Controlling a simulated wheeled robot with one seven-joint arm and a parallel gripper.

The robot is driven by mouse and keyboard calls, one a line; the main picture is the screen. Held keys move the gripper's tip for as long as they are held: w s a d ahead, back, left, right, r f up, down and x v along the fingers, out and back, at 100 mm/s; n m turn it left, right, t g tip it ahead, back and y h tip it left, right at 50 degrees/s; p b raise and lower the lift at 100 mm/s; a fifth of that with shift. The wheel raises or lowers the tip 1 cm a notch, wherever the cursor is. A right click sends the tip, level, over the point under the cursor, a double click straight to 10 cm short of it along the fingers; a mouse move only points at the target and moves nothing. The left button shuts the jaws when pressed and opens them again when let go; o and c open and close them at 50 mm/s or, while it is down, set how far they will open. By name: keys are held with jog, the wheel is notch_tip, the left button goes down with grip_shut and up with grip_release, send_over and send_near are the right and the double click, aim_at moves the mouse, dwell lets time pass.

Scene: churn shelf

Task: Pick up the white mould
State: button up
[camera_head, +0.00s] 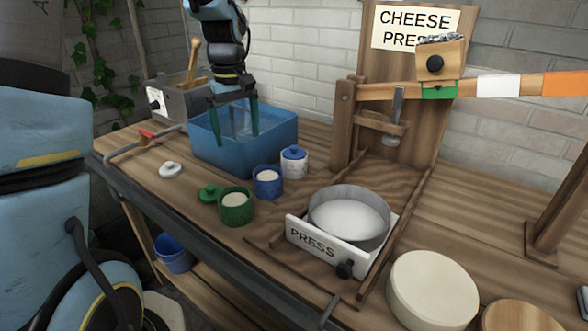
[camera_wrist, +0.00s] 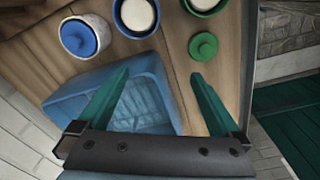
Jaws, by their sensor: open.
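No thing is plainly marked as the white mould. A round metal hoop (camera_head: 372,200) filled with white stuff stands on the press bed behind a white PRESS board (camera_head: 325,246). A white pot (camera_head: 294,165) with a blue lid stands closed at the back; the blue lid shows in the wrist view (camera_wrist: 82,36). A blue pot (camera_head: 267,184) and a green pot (camera_head: 235,207) are open with pale contents. My gripper (camera_head: 234,138) is open and empty, pointing down over the blue tub (camera_head: 290,135); its green fingers also show in the wrist view (camera_wrist: 160,75).
A green lid (camera_head: 210,193) and a white lid (camera_head: 170,170) lie loose on the bench. The wooden cheese press (camera_head: 400,90) with its long lever rises at the back. A cream round block (camera_head: 432,290) stands at front right. A grey box (camera_head: 178,100) stands behind the tub.

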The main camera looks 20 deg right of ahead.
jog(key=n, duration=0.1)
send_over(296, 148)
jog(key=shift+s+r+g+b, duration=0.15)
jog(key=shift+s+g+b, duration=0.05)
jog(key=shift+g+b, duration=0.1)
jog(key=shift+s+d+n, duration=0.1)
jog(key=shift+d+n, duration=0.1)
jog(key=shift+n, duration=0.1)
notch_tip(296, 148, down, 5)
jog(key=shift+f+p, duration=0.15)
jog(key=shift+p, duration=0.35)
jog(key=shift+w+a+f+p, duration=0.15)
jog(key=shift+f+p, duration=0.2)
jog(key=shift+f, duration=0.55)
jog(key=shift+w+f+p, duration=0.1)
jog(key=shift+f+p, duration=0.25)
jog(key=shift+f, duration=0.5)
jog(key=shift+w+a+f+p, duration=0.15)
jog(key=shift+f+p, duration=0.2)
jog(key=shift+f, duration=0.55)
jog(key=c, duration=1.1)
jog(key=shift+o, duration=0.2)
jog(key=shift+r, duration=0.1)
notch_tip(296, 148, up, 10)
jog(key=shift+f+b, duration=0.1)
jog(key=shift+b, duration=1.15)
